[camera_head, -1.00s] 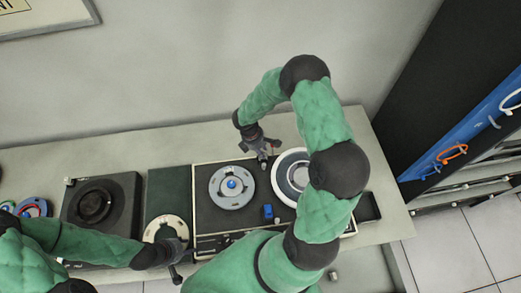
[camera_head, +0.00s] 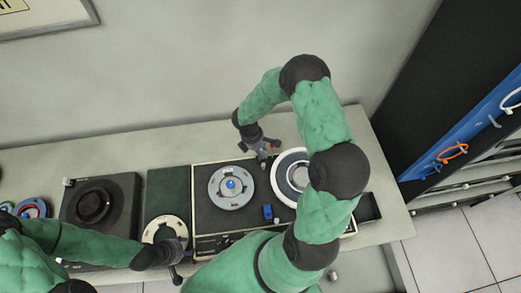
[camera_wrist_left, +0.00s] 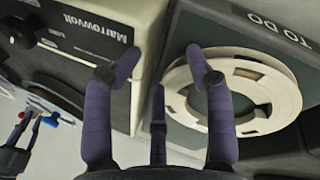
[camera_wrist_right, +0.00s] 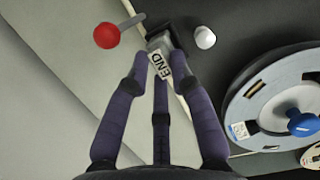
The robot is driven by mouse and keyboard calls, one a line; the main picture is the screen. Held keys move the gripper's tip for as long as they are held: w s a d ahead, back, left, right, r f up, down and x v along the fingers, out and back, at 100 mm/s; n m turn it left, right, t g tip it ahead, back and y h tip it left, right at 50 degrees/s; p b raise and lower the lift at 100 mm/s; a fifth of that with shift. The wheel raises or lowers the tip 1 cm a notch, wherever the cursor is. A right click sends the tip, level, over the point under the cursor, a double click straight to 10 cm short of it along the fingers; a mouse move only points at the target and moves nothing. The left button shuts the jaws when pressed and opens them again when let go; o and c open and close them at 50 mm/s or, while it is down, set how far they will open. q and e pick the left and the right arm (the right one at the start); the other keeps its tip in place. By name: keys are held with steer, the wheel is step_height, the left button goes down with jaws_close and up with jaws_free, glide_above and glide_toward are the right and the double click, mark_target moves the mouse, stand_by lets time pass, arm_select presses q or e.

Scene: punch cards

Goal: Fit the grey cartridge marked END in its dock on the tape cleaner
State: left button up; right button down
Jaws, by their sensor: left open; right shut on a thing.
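The grey cartridge marked END (camera_wrist_right: 160,62) is between the fingertips of my right gripper (camera_wrist_right: 153,72), which is shut on it. Its white label faces the right wrist camera. The cartridge's far end is at a small dark block (camera_wrist_right: 163,34) on the edge of the reel deck; I cannot tell whether it is seated there. A lever with a red ball (camera_wrist_right: 106,35) stands beside that block. In the head view my right gripper (camera_head: 263,152) is at the deck's back edge. My left gripper (camera_head: 178,270) is open and empty near the table's front edge.
The reel deck (camera_head: 205,207) carries a grey reel (camera_head: 232,188) with a blue hub, a white-rimmed reel (camera_head: 279,177) and a blue block (camera_head: 267,213). A white post (camera_wrist_right: 205,38) stands near the cartridge. A cream reel (camera_wrist_left: 172,80) lies beside the deck. The table behind the deck is clear.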

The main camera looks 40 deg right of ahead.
arm_select(q)
steer(key=shift+b+x, duration=0.65)
steer(key=shift+x, duration=0.15)
arm_select(e)
steer(key=shift+x, duration=0.85)
arm_select(q)
steer(key=shift+a+f, duration=0.15)
steer(key=shift+f, duration=0.05)
arm_select(e)
steer(key=shift+a, duration=0.15)
steer(key=c, duration=1)
jaws_free()
arm_select(q)
steer(key=shift+s, duration=0.1)
arm_select(e)
steer(key=shift+w, duration=0.1)
steer(key=c, duration=0.4)
steer(key=shift+o, duration=0.2)
steer(key=shift+r, duration=0.1)
